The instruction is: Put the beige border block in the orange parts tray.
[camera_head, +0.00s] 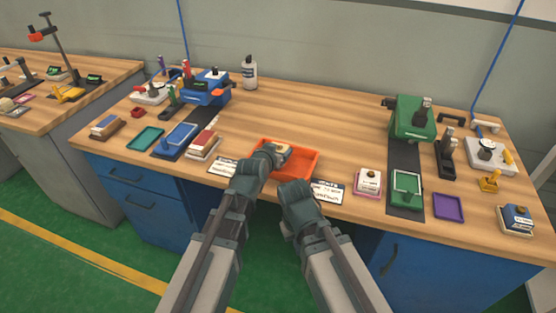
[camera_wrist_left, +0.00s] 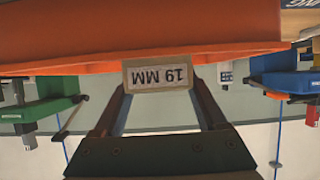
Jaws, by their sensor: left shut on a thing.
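The orange parts tray (camera_head: 308,164) lies near the front middle of the workbench. My left gripper (camera_head: 277,153) reaches over its left part. In the left wrist view my left gripper (camera_wrist_left: 159,90) is shut on the beige border block (camera_wrist_left: 160,75), which has a white label reading "19 MM". The orange tray (camera_wrist_left: 150,40) fills the top of that view, close to the block. I cannot tell whether the block touches the tray. My right gripper (camera_head: 293,187) is in front of the tray's near edge, and its fingers do not show clearly.
White label cards (camera_head: 222,166) and (camera_head: 328,192) flank the tray. A blue device (camera_head: 206,90) with blocks and trays stands to the left, a green device (camera_head: 411,118) with trays to the right. The bench behind the orange tray is clear.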

